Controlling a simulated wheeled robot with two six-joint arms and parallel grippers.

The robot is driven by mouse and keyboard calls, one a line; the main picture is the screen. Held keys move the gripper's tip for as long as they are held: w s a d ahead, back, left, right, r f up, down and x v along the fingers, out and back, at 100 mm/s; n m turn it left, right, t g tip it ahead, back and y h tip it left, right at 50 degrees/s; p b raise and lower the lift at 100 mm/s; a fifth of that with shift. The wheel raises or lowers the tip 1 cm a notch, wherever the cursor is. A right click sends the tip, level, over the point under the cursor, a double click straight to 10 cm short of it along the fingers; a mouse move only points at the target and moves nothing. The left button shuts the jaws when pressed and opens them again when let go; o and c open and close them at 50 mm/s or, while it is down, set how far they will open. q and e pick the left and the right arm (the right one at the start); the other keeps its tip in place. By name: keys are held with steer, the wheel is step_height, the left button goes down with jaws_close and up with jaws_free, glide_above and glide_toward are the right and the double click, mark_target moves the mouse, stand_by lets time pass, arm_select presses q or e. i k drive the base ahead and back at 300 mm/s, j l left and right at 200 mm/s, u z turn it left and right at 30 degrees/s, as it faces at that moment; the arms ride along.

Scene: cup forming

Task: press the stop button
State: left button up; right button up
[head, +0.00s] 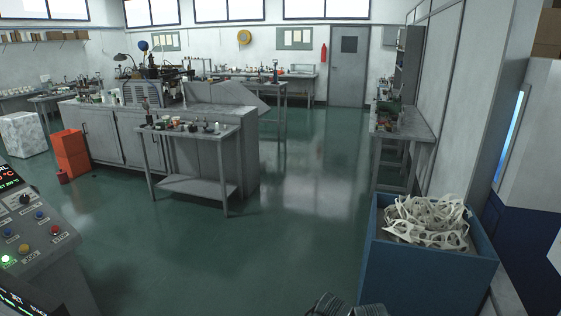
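A grey sloped control panel (38,232) stands at the left edge in the head view. It carries several coloured buttons: a red button (55,229) near its right side, a yellow button (24,247), a lit green button (6,260) and blue ones. The small labels are hard to read; the one under the red button may say STOP. Dark ribbed parts, likely of my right gripper (346,307), show at the bottom edge, right of centre and far from the panel. They are cut off, so their opening is unclear. My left gripper is out of view.
A blue bin (428,275) full of pale scrap (430,222) stands at the lower right, beside a white and blue machine (530,180). A dark display (20,303) is at the lower left corner. The green floor (230,260) between panel and bin is clear.

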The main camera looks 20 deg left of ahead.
mark_target(54, 229)
steer(key=i+u, duration=0.35)
steer(key=i+l+u, duration=0.15)
steer(key=i+u, duration=0.4)
steer(key=u, duration=0.25)
steer(key=i+u, duration=0.2)
steer(key=u, duration=0.25)
steer(key=i+l+u, duration=0.1)
steer(key=u, duration=0.3)
steer(key=i+l+u, duration=0.15)
steer(key=u, duration=0.3)
steer(key=i+l+u, duration=0.25)
steer(key=i+u, duration=0.15)
steer(key=u, duration=0.15)
